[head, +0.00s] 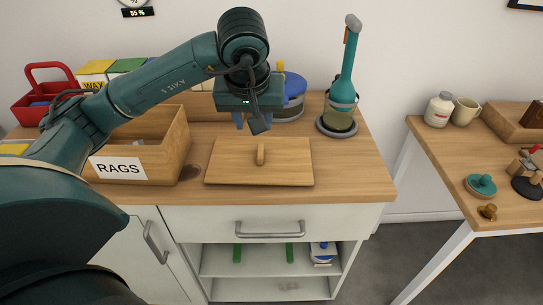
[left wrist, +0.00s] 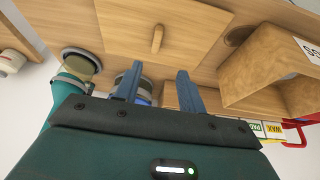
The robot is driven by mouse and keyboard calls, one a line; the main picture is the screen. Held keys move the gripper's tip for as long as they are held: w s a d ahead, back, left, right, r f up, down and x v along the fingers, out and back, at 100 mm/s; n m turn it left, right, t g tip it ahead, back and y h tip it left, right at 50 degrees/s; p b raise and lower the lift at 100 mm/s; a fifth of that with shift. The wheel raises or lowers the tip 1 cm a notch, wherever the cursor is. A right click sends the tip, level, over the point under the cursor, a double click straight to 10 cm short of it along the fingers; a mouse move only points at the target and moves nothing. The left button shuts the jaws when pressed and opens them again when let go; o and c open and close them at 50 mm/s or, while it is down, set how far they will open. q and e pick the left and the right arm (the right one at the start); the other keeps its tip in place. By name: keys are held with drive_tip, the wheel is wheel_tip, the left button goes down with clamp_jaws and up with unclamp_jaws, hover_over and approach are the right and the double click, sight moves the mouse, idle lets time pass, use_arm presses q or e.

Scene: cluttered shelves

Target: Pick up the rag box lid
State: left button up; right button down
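The rag box lid (head: 230,168) is a flat wooden board lying on the counter, with an upright wooden handle (head: 260,154) at its middle. In the left wrist view the lid (left wrist: 190,22) and its handle (left wrist: 157,40) lie beyond the fingertips. My left gripper (head: 252,124) is above and behind the lid, apart from it. Its two blue fingers (left wrist: 158,72) are spread, with nothing between them. The open wooden box marked RAGS (head: 172,160) stands left of the lid, partly hidden by my arm. My right gripper does not show.
A teal bottle-like device (head: 343,85) stands on a round base right of the gripper. A blue-topped container (head: 293,88) is behind the gripper. A red caddy (head: 35,105) is at the far left. A side table (head: 440,150) holds a jar, mug and small items.

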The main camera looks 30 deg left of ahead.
use_arm(q)
hover_over(260, 151)
drive_tip(key=s, duration=0.3)
drive_tip(key=f, duration=0.6)
drive_tip(key=shift+w+d+f, duration=0.1)
drive_tip(key=shift+d+f, duration=0.15)
drive_tip(key=shift+d, duration=0.05)
drive_tip(key=shift+w+d+p+x, duration=0.15)
drive_tip(key=shift+x, duration=1.3)
drive_tip(key=shift+w+d+p+x, duration=0.15)
drive_tip(key=shift+x, duration=1.3)
drive_tip(key=shift+r, duration=0.1)
drive_tip(key=shift+c, duration=0.6)
clamp_jaws()
